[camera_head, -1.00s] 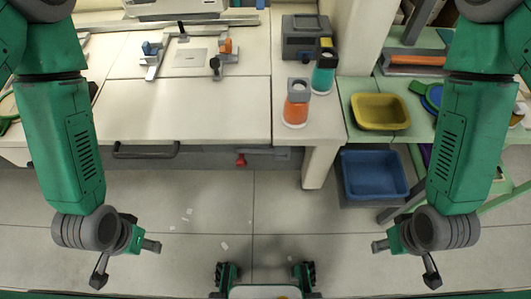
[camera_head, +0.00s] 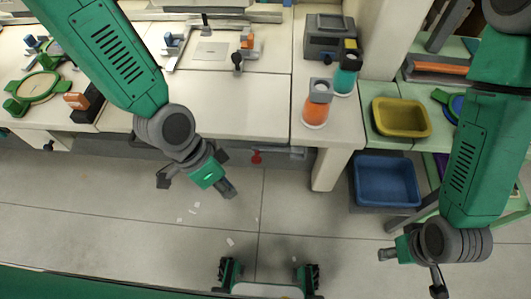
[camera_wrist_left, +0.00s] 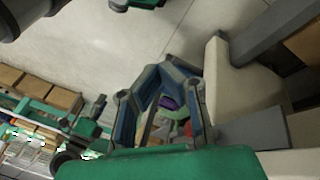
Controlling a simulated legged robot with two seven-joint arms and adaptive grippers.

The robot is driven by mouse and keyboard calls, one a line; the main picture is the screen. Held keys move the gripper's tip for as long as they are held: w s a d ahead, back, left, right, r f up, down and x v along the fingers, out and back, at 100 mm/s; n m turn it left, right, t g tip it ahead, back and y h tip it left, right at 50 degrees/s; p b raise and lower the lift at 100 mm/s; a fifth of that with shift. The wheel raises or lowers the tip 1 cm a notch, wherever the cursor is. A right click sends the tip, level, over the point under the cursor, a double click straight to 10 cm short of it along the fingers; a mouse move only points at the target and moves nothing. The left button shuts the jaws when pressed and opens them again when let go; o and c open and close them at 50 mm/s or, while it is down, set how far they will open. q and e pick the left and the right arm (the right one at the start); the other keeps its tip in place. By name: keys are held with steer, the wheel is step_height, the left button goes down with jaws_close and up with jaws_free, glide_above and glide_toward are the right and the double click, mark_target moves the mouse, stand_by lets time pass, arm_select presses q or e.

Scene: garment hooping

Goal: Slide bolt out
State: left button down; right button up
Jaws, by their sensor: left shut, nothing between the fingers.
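I cannot make out with certainty which part is the bolt. A small red knob (camera_head: 256,157) hangs below the front edge of the white table (camera_head: 262,105) in the head view; its details are too small to tell. My left gripper (camera_head: 229,190) is over the floor in front of the table, near and below the knob in the picture, apart from it. In the left wrist view its fingers (camera_wrist_left: 168,76) come together, empty. My right gripper (camera_head: 386,254) is low at the right over the floor; its finger gap cannot be made out.
An orange-filled jar (camera_head: 315,112) and a teal one (camera_head: 345,82) stand on the table's right end. A yellow bin (camera_head: 401,133) sits on a green shelf, a blue bin (camera_head: 387,197) below. A green hoop (camera_head: 38,88) lies at left. The floor (camera_head: 300,225) is largely open.

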arm_select(q)
steer(key=w+d+r+m, duration=0.3)
steer(key=d+r+m, duration=0.15)
steer(key=r, duration=0.25)
steer(key=w+d+r+m, duration=0.3)
steer(key=r+m, duration=0.2)
steer(key=r, duration=0.2)
step_height(320, 180, down, 11)
steer(key=b, duration=0.2)
steer(key=shift+w+a+r, duration=0.15)
steer(key=shift+w+a, duration=0.1)
steer(key=shift+w, duration=0.05)
